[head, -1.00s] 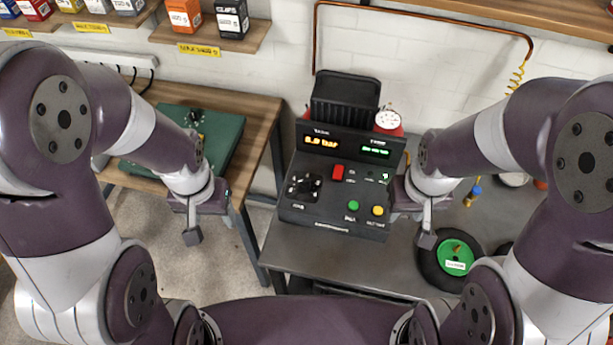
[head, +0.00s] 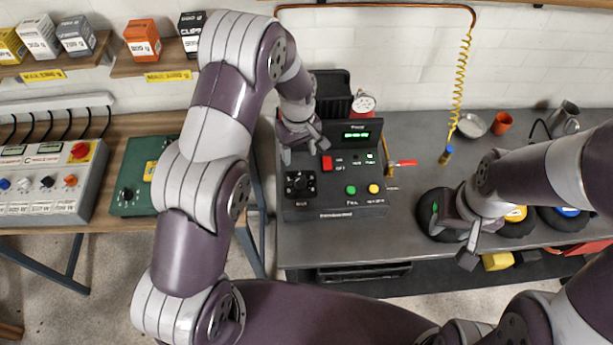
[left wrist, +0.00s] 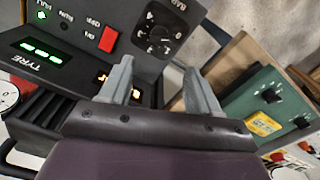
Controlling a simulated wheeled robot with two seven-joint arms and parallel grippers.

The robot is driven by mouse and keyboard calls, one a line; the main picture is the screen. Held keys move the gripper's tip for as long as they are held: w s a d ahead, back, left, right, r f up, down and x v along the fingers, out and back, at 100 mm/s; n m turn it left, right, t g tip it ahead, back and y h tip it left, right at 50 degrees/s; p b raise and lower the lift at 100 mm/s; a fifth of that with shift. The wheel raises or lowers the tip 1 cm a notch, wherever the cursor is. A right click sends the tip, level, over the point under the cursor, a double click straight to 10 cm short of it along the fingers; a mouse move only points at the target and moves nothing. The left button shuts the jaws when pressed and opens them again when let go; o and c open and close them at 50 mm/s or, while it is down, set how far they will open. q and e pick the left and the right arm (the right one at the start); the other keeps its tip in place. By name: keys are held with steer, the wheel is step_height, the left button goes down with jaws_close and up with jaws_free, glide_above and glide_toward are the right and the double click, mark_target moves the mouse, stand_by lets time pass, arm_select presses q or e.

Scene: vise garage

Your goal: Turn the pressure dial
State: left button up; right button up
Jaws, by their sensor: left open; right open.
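The black tyre inflator console (head: 335,200) stands on the grey bench. Its black pressure dial (head: 298,183) sits at the left of the sloping front panel, with a ring of white marks. In the left wrist view the dial (left wrist: 158,32) is beyond my fingertips, near the top centre. My left gripper (head: 299,152) is open and empty, above the panel and just behind the dial, apart from it. Its two fingers also show in the left wrist view (left wrist: 160,85). It hides the orange readout in the head view. My right gripper (head: 470,240) is open and empty over the tyres at the right.
Beside the dial are a red switch (head: 327,163), a green button (head: 351,190) and a yellow button (head: 374,188). A green box (head: 130,185) and a grey control box (head: 50,185) stand on the left wooden bench. A red-handled screwdriver (head: 405,163) lies right of the console.

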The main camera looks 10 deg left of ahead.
mark_target(300, 178)
arm_select(q)
step_height(300, 178, down, 12)
steer(key=p, duration=0.4)
steer(key=shift+r, duration=0.2)
steer(key=shift+w+d+f, duration=0.1)
steer(key=shift+f, duration=0.35)
steer(key=c, duration=1)
